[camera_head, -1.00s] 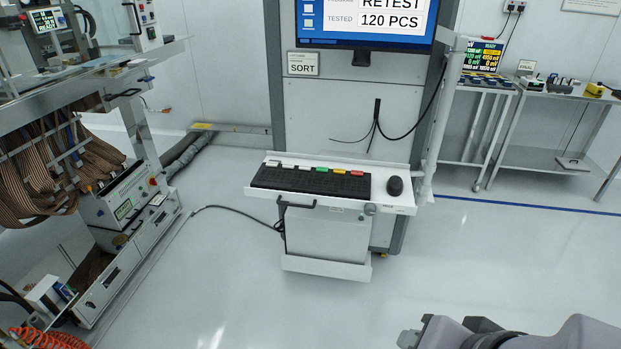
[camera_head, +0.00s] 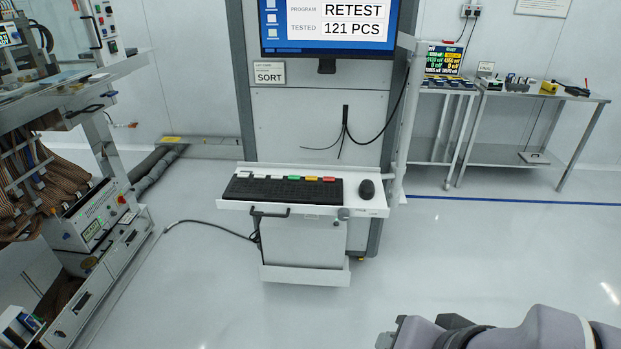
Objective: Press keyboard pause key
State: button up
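A black keyboard (camera_head: 282,191) lies on a white pull-out tray (camera_head: 228,204) in front of the monitor post. Several coloured keys or labels line its back edge: green, yellow and red among them. The lettering is too small to read, so I cannot tell which is the pause key. My gripper (camera_head: 388,338) is at the bottom edge, right of centre, apart from the keyboard and much nearer the camera. Its fingers are mostly cut off, so its opening does not show.
A mouse (camera_head: 367,190) sits right of the keyboard. The monitor (camera_head: 328,26) above reads RETEST and 121 PCS. A machine with ribbon cables (camera_head: 35,182) stands at the left, side tables (camera_head: 500,155) at the back right. A cable (camera_head: 205,226) runs over otherwise open floor.

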grip_shut()
dwell(1.5)
